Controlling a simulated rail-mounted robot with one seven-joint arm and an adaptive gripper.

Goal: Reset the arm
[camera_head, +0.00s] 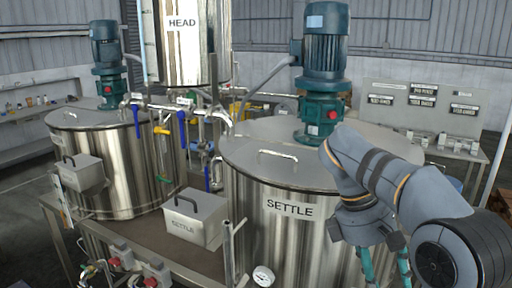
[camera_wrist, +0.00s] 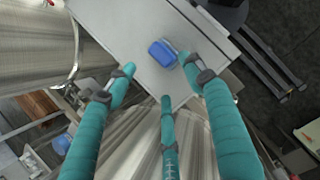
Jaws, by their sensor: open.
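My arm (camera_head: 380,180) reaches in from the right in the head view, in front of the tank marked SETTLE (camera_head: 290,235). My gripper (camera_head: 385,270) points down there, and its teal fingers run out of the bottom of the picture. In the wrist view, the three teal fingers of my gripper (camera_wrist: 160,82) are spread apart with nothing held between them. A small blue object (camera_wrist: 162,53) lies beyond the fingertips on a grey flat surface (camera_wrist: 115,25); its distance is hard to judge.
A second steel tank (camera_head: 130,180) stands at the left. A HEAD vessel (camera_head: 185,60) and a motor (camera_head: 325,35) rise behind. A grey SETTLE box (camera_head: 195,220), valves and pipes crowd the middle. A bench with labels (camera_head: 425,110) is at the back right.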

